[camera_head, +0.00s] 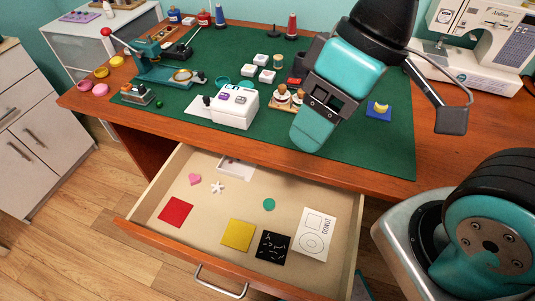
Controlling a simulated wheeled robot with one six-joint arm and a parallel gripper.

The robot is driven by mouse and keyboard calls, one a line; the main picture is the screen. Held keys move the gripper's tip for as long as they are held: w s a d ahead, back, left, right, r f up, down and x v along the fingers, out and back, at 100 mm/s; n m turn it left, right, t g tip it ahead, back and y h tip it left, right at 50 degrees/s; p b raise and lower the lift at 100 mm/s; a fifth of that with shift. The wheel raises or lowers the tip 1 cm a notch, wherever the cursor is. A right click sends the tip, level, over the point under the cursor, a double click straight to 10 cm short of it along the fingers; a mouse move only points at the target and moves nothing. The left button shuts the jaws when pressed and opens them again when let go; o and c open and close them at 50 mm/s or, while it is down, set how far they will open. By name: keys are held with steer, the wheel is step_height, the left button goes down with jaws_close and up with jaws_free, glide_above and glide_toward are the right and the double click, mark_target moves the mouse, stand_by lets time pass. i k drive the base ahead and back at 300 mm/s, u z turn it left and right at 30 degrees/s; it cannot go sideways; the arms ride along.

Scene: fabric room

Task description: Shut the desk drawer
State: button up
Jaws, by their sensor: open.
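The desk drawer (290,184) is pulled out from under the front edge of the wooden desk (240,151). Its front panel (172,249) carries a metal handle (221,282), near the bottom of the picture. Inside lie a red square (176,212), a yellow square (237,234), a black patterned square (272,245), a white card (314,233), and small pink, white and green pieces. My gripper (317,124) is above the green mat, behind the drawer and well apart from its front panel and handle. It is open, with nothing seen in it; its far side is hidden.
A green mat (385,150) covers much of the desk and holds a teal press (165,68), a white label device (235,106) and small boxes. A sewing machine (475,45) stands at the back right. Wooden floor (75,235) is clear left of the drawer.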

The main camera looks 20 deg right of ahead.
mark_target(302, 276)
steer(key=z, duration=0.05)
steer(key=k, duration=1.05)
steer(key=u, duration=1.15)
